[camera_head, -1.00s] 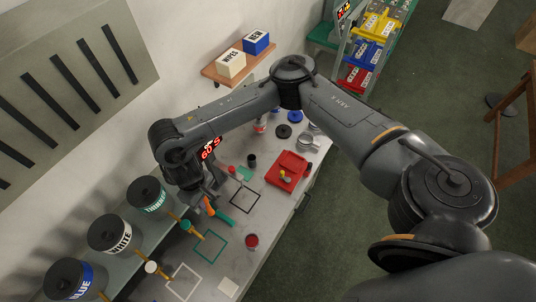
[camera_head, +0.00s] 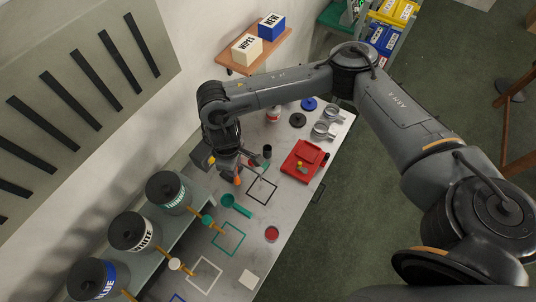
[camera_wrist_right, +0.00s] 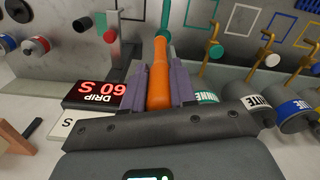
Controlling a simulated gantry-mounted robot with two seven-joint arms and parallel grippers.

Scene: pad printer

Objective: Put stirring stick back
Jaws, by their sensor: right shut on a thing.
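My right gripper (camera_head: 232,175) hangs over the back part of the worktop in the head view. In the right wrist view its two fingers (camera_wrist_right: 160,85) are shut on an orange handle (camera_wrist_right: 159,72), which I take for the stirring stick's. A thin teal part shows beyond the handle there, but I cannot tell whether it belongs to the stick. The orange handle also shows below the gripper in the head view (camera_head: 237,181). My left gripper is not in view.
Thinner (camera_head: 167,190), white (camera_head: 133,232) and blue (camera_head: 95,279) drums with taps stand at the left. A black cup (camera_head: 267,150) and red tray (camera_head: 302,160) are to the right. A drip timer (camera_wrist_right: 95,95) shows in the wrist view.

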